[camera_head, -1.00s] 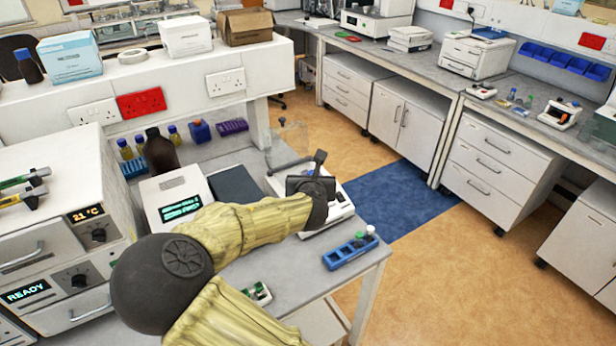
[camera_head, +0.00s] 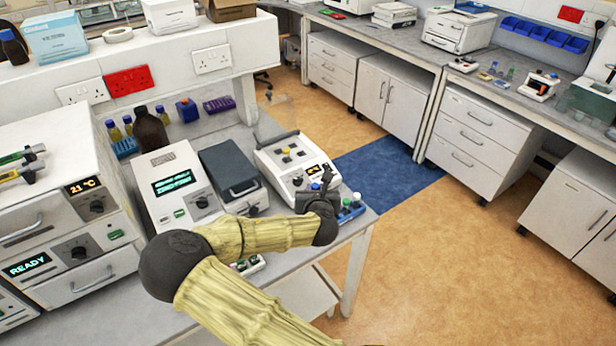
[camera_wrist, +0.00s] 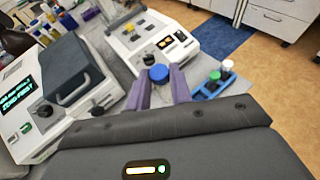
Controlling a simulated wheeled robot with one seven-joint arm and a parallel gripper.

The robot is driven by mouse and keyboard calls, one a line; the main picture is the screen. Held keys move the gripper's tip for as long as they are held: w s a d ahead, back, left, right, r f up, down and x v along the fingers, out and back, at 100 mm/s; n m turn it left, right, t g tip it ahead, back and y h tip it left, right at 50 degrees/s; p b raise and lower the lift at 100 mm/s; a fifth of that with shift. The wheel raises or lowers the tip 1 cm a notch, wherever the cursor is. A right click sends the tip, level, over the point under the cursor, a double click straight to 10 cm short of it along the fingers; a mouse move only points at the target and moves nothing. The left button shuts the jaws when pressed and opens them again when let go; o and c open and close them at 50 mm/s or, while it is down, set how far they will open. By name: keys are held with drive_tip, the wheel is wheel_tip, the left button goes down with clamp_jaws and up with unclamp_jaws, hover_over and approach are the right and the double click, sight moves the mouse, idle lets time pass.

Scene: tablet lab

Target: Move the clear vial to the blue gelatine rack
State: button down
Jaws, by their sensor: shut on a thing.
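My gripper (camera_wrist: 161,88) is shut on a blue-capped vial (camera_wrist: 158,73); its cap shows between the purple fingers in the wrist view. The vial's body is mostly hidden, so I cannot tell if it is clear. In the head view my gripper (camera_head: 318,192) is in front of the white instrument, just left of the blue rack. The blue rack (camera_head: 352,214) sits near the bench's right edge, partly hidden by my gripper. In the wrist view the blue rack (camera_wrist: 211,89) lies right of the fingers, with a green-capped and a white-capped vial in it.
A small holder (camera_head: 250,265) lies near my forearm. The bench edge is close to the rack.

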drive_tip(key=s+d+f+b, duration=0.3)
drive_tip(key=d+f+b, duration=0.2)
drive_tip(key=f, duration=0.7)
drive_tip(key=s+d+f+b, duration=0.4)
drive_tip(key=d+f, duration=0.4)
drive_tip(key=f, duration=0.3)
drive_tip(key=shift+d+f+b, duration=0.25)
drive_tip(key=shift+f+b, duration=0.1)
drive_tip(key=shift+b, duration=0.2)
